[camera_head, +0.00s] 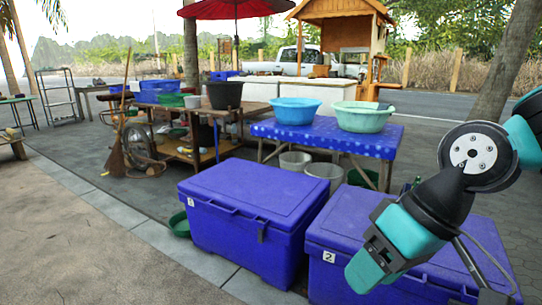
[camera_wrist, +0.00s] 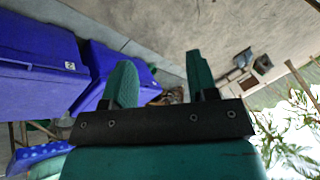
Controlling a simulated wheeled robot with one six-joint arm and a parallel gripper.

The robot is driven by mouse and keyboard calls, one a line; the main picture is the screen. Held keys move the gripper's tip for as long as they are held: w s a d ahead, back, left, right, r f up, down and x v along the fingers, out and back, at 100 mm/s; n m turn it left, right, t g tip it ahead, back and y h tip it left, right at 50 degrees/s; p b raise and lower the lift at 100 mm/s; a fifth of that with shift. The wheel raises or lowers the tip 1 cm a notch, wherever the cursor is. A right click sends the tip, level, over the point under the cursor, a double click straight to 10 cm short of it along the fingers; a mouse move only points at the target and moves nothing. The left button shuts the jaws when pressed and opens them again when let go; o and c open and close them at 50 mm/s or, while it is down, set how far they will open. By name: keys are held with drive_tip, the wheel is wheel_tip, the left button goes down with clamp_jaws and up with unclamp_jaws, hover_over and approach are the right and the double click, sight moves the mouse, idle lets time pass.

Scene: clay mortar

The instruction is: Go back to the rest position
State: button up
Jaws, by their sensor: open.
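My gripper (camera_head: 372,262) hangs in front of the blue cooler marked 2 at the lower right of the head view, with teal fingers and a black mount. In the wrist view its two fingers (camera_wrist: 162,85) stand well apart with nothing held between them. My arm comes in from the right edge of the head view. No clay mortar can be made out in either view.
Two blue coolers, one marked 1 (camera_head: 255,205) and one marked 2 (camera_head: 440,280), stand close to my arm. A blue-covered table (camera_head: 325,136) behind them holds a blue basin (camera_head: 297,112) and a green basin (camera_head: 362,118). The pavement at the left front (camera_head: 80,250) is clear.

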drive_tip(key=s+d+r+n+h+p, duration=0.1)
drive_tip(key=s+d+r+p, duration=0.1)
drive_tip(key=s, duration=0.6)
wheel_tip(320, 180, up, 16)
drive_tip(key=p, duration=1.6)
drive_tip(key=shift+a+r+g+p, duration=0.2)
drive_tip(key=shift+r+g+p, duration=0.05)
drive_tip(key=shift+g+p, duration=0.15)
drive_tip(key=shift+w, duration=0.1)
